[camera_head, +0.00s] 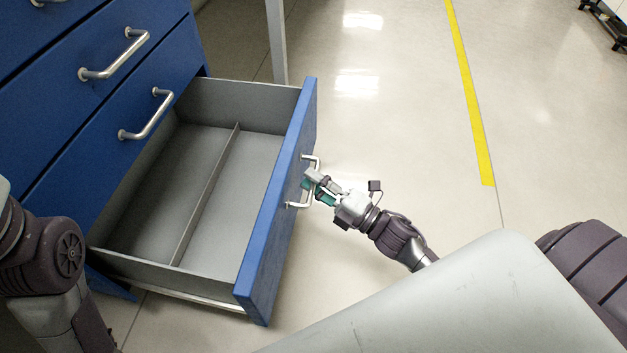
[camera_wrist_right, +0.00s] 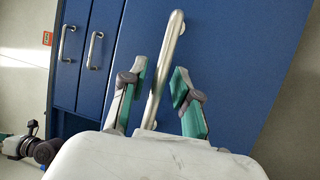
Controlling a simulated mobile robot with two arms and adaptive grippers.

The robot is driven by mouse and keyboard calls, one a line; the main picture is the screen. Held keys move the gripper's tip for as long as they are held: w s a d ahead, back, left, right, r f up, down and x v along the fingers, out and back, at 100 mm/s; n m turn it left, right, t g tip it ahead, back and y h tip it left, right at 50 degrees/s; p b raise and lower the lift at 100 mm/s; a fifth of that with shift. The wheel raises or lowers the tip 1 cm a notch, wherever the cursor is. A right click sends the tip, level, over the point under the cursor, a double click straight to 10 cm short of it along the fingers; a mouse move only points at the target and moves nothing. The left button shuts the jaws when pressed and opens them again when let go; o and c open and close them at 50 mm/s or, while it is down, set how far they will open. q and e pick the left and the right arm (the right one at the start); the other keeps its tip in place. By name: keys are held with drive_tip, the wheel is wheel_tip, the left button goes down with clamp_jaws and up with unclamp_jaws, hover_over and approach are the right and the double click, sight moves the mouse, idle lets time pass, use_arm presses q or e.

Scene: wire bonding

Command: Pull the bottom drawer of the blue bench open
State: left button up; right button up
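The bottom drawer (camera_head: 277,190) of the blue bench (camera_head: 75,150) stands far out, its grey, empty inside and thin divider showing. Its silver bar handle (camera_head: 309,205) is on the blue front and also shows in the right wrist view (camera_wrist_right: 166,62). My right gripper (camera_head: 318,187) is at this handle. In the right wrist view its two teal-padded fingers (camera_wrist_right: 162,88) stand open on either side of the bar, with visible gaps. Of my left arm, a dark joint shows at the left of the head view. A grey and black part at the wrist view's left edge may be my left gripper.
Shut drawers with silver handles (camera_head: 115,55) are above the open one. A grey post (camera_head: 276,40) stands behind the drawer. The pale floor (camera_head: 400,120) to the right is clear, with a yellow line (camera_head: 468,90) on it.

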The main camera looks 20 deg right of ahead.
idle(0.3)
drive_tip(key=v, duration=1.2)
